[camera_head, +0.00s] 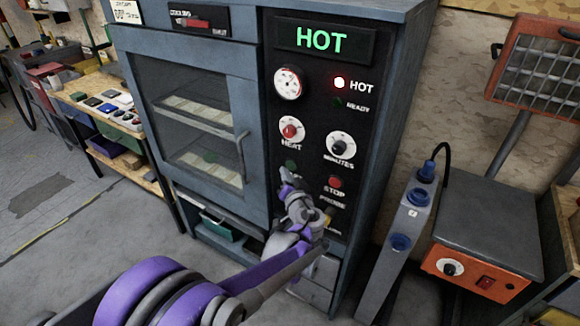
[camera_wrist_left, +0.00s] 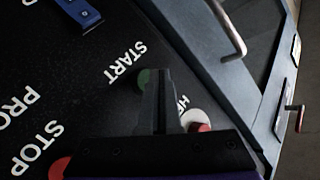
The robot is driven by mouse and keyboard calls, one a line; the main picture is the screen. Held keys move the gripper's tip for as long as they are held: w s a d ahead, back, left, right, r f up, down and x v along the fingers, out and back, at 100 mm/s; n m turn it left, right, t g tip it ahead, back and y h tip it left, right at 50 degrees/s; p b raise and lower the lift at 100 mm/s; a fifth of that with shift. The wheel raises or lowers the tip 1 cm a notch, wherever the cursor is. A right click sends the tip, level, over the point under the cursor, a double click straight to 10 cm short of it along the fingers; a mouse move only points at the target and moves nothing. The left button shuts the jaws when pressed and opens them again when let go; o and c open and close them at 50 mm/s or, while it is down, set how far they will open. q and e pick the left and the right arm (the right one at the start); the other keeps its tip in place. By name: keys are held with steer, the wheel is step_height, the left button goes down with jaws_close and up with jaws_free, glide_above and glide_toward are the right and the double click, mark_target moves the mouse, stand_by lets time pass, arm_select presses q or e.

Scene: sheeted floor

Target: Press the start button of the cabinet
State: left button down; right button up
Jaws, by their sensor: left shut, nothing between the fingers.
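The cabinet (camera_head: 257,80) is a blue-grey oven-like unit with a black control panel on its right side. The green start button (camera_wrist_left: 143,77) shows in the left wrist view under the START label, partly hidden by the fingers. In the head view the gripper covers most of that spot. My left gripper (camera_head: 285,174) is shut and empty, with its fingertips at the panel. In the left wrist view the fingertips (camera_wrist_left: 158,72) overlap the button's edge; I cannot tell if they touch it. My right gripper is not in view.
The red stop button (camera_head: 335,182) is to the right of my gripper, and the red heat knob (camera_head: 291,130) is above it. The cabinet's door handle (camera_head: 242,157) stands out to the left. A grey post (camera_head: 405,235) and an orange-fronted box (camera_head: 478,271) stand at the right.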

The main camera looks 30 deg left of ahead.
arm_select(q)
steer(key=shift+w, duration=0.45)
steer(key=shift+w, duration=0.35)
stand_by(0.7)
steer(key=shift+s, duration=0.85)
steer(key=shift+s+a+p, duration=0.2)
steer(key=shift+s+p, duration=0.15)
steer(key=shift+s, duration=2.1)
